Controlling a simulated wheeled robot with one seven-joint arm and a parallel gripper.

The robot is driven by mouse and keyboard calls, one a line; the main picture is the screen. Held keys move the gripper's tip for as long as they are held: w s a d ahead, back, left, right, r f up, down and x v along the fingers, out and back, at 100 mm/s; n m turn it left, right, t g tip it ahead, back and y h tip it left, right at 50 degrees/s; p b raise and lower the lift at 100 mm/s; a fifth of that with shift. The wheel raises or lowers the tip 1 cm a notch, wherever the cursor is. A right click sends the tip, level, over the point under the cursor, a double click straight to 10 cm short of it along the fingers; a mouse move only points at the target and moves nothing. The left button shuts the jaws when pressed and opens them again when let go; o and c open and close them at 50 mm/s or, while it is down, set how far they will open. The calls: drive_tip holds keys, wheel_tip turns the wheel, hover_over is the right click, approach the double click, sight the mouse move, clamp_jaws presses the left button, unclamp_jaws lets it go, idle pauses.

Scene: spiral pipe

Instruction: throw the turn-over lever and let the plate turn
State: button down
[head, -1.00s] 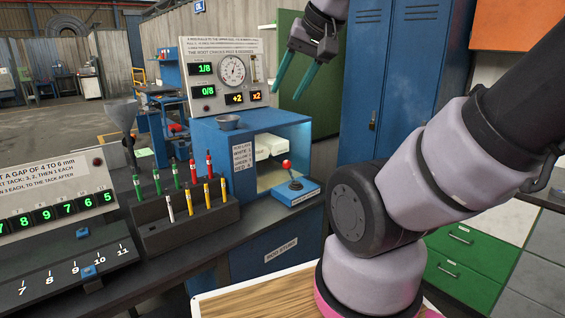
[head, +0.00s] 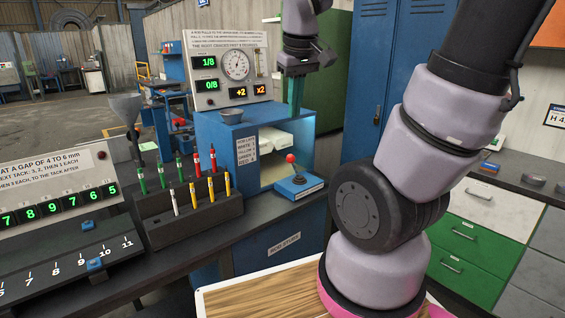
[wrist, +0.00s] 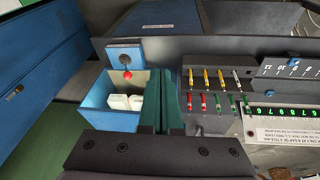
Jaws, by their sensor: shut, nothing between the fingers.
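A lever with a red ball knob (head: 291,159) stands on a small blue box (head: 298,186) on the bench, in front of the blue cabinet's open side. The lever also shows in the wrist view (wrist: 127,75). My gripper (head: 294,110) points down with its green fingers in front of the cabinet's upper part, above the lever and apart from it in the head view. In the wrist view my gripper (wrist: 163,95) is shut and empty, to the right of the lever. The small label on the lever's box is too small to read. I cannot make out the plate.
A dark rack (head: 190,214) with several coloured rods stands left of the lever. A numbered rail (head: 60,268) lies farther left. Blue lockers (head: 385,60) stand behind, right.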

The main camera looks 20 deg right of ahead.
drive_tip(key=w+a+f+n+t+h, duration=0.1)
drive_tip(key=w+a+f+n+h, duration=0.1)
drive_tip(key=w+f+n+h, duration=0.3)
drive_tip(key=w+a+f+n+t+h, duration=0.1)
drive_tip(key=w+a+f+n+h, duration=0.2)
drive_tip(key=w+f+n, duration=1)
wheel_tip(320, 180, down, 3)
drive_tip(key=n+h, duration=0.1)
drive_tip(key=n, duration=0.3)
drive_tip(key=shift+r+h, duration=0.15)
drive_tip(key=shift+h, duration=0.25)
approach(294, 166)
drive_tip(key=f, duration=0.1)
drive_tip(key=shift+w+d+f, duration=0.1)
drive_tip(key=shift+w+d, duration=0.7)
drive_tip(key=shift+d, duration=0.2)
